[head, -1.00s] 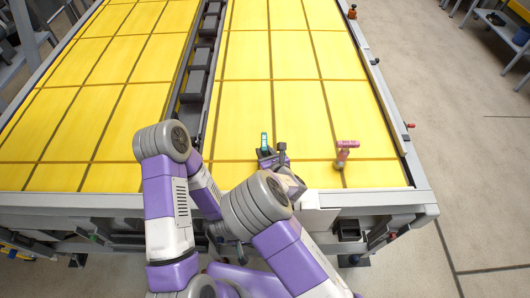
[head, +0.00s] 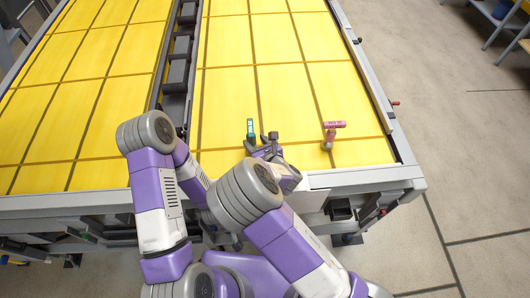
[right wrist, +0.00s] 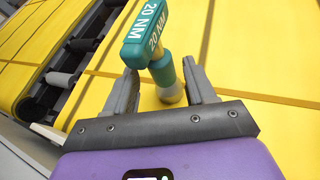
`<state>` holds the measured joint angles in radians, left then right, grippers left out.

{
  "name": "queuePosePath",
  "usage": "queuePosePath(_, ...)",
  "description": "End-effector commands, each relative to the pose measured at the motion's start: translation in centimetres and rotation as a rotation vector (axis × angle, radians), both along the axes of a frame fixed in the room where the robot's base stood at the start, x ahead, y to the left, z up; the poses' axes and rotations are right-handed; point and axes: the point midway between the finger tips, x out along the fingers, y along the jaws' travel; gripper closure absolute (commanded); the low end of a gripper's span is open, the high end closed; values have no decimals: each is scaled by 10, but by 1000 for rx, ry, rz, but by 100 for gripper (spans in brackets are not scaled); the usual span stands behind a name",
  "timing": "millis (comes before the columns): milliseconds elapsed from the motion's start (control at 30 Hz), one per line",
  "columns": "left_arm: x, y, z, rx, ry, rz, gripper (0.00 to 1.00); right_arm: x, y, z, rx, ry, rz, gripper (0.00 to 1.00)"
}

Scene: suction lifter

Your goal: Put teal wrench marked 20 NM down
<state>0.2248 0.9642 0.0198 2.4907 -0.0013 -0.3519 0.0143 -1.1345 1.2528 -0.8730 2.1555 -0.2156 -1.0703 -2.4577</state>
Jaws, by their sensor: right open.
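The teal wrench (right wrist: 152,45), marked 20 NM on its head, stands on the yellow surface in the right wrist view, its shaft ending in a paler foot. It also shows in the head view (head: 250,128), left of the pink wrench (head: 332,133). My right gripper (right wrist: 160,88) is open, with one finger on each side of the teal shaft. I see gaps between the fingers and the shaft. In the head view the right gripper (head: 263,143) is just at the wrench's near side. My left gripper is not visible.
The yellow tiled surface (head: 260,90) is clear beyond the wrenches. A dark channel with grey blocks (head: 173,75) runs on the left, with another yellow surface (head: 100,90) beyond it. A grey frame edge (head: 375,176) borders the front and right.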

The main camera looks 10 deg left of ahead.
Motion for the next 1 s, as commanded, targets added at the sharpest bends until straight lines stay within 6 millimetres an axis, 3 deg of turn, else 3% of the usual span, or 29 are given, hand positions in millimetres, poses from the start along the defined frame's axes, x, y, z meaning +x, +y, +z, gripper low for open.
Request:
queuePosePath(200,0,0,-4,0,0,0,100,-35,-23,17,2,0,-1,45)
queuePosePath(400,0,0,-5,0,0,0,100,-58,-38,28,1,-1,0,45)
queuePosePath(1000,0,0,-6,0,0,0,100,-67,-45,33,1,-1,0,45)
